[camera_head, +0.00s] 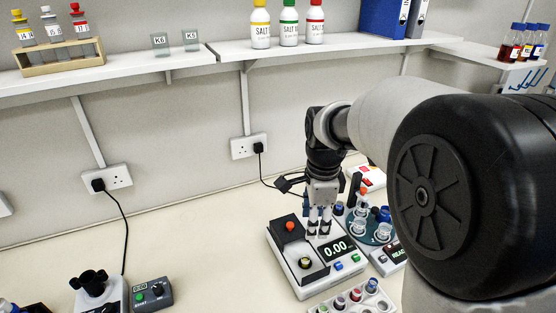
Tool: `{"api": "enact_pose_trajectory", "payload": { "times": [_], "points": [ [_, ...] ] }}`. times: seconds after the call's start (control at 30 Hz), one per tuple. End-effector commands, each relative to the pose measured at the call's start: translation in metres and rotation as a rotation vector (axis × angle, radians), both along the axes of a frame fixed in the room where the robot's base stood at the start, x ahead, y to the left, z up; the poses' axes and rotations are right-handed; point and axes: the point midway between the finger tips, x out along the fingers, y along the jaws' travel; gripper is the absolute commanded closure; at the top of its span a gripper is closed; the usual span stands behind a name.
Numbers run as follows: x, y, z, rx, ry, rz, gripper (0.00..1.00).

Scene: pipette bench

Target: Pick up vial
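My gripper (319,227) points down over the back of the white balance (291,278). Its two fingers are a short way apart; whether anything is between them is too small to tell. A small round item with a yellow top (305,262), perhaps a capped vial, is on the dark front area of the balance, below and left of the fingers. A pale rack (331,308) at the bottom edge holds several small capped vials, among them a red-capped one (355,295) and a blue-capped one (372,285). Which vial is meant cannot be told.
A teal round carrier (383,236) with clear vessels stands right of the gripper. Bench between is clear. My arm hides the right side.

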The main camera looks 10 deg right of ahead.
Motion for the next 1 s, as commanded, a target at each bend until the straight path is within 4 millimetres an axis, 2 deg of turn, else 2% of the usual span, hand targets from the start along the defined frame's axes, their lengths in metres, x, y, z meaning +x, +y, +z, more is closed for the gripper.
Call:
{"api": "enact_pose_trajectory", "payload": {
  "times": [0.03, 0.1, 0.3, 0.47, 0.8, 1.0],
  "points": [
    [0.014, 0.000, -0.003, 0.006, 0.028, -0.095, 0.56],
    [0.029, 0.000, -0.012, 0.013, 0.051, -0.216, 0.56],
    [0.048, 0.000, -0.031, 0.016, 0.084, -0.402, 0.56],
    [0.048, 0.000, -0.056, 0.015, 0.090, -0.425, 0.56],
    [0.047, 0.000, -0.130, 0.015, 0.090, -0.422, 0.56],
    [0.048, 0.000, -0.153, 0.016, 0.086, -0.421, 0.56]
  ]
}}
